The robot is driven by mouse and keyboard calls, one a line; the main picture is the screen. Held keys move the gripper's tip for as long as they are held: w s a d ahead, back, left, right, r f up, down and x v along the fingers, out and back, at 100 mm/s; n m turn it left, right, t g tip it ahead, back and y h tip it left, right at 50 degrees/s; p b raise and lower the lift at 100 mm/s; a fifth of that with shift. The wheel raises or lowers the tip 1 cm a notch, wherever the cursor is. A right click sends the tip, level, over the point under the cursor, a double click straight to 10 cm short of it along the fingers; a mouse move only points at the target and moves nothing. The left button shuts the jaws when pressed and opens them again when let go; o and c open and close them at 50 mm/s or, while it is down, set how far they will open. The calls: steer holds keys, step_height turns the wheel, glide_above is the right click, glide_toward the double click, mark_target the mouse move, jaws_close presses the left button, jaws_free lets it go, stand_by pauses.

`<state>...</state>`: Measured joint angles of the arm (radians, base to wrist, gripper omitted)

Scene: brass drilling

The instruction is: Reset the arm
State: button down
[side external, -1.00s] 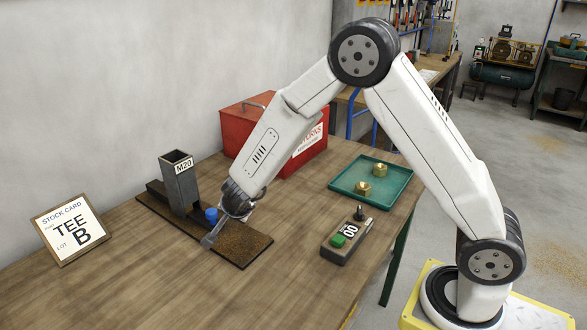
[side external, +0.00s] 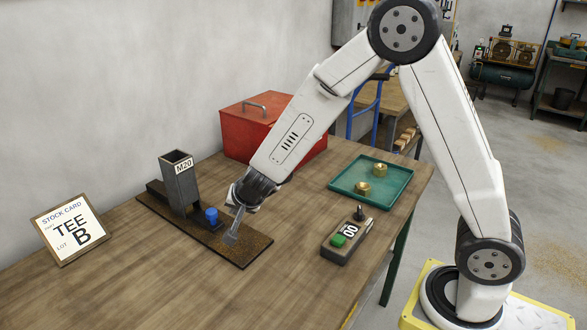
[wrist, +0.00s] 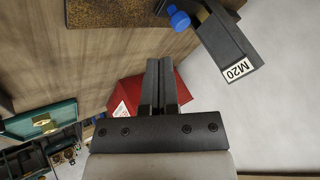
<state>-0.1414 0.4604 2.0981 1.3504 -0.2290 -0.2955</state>
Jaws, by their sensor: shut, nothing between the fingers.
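My gripper (side external: 234,228) is shut and empty, its fingers pointing down over the dark base board on the bench. It also shows in the wrist view (wrist: 160,68), its two fingers together with nothing between them. Beside it stands a dark upright tube labelled M20 (side external: 182,187), which also shows in the wrist view (wrist: 227,45). A blue knob (side external: 211,215) sits between the tube and my gripper. I cannot tell whether the fingertips touch the board.
A red box (side external: 245,128) stands behind my forearm. A green tray (side external: 345,184) holds brass fittings (side external: 362,188). A small control box with a green button (side external: 339,240) is at the right. A stock card reading TEE B (side external: 72,230) stands at the left. The front bench is clear.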

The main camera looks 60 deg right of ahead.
steer(key=s+d+n+g+y, duration=0.1)
steer(key=s+n, duration=0.4)
steer(key=s, duration=0.5)
steer(key=s+d+r+n+g, duration=0.1)
steer(key=s+d+n+g, duration=0.1)
steer(key=s+n, duration=0.4)
steer(key=s+g, duration=0.1)
steer(key=s, duration=0.3)
steer(key=shift+g+y, duration=0.4)
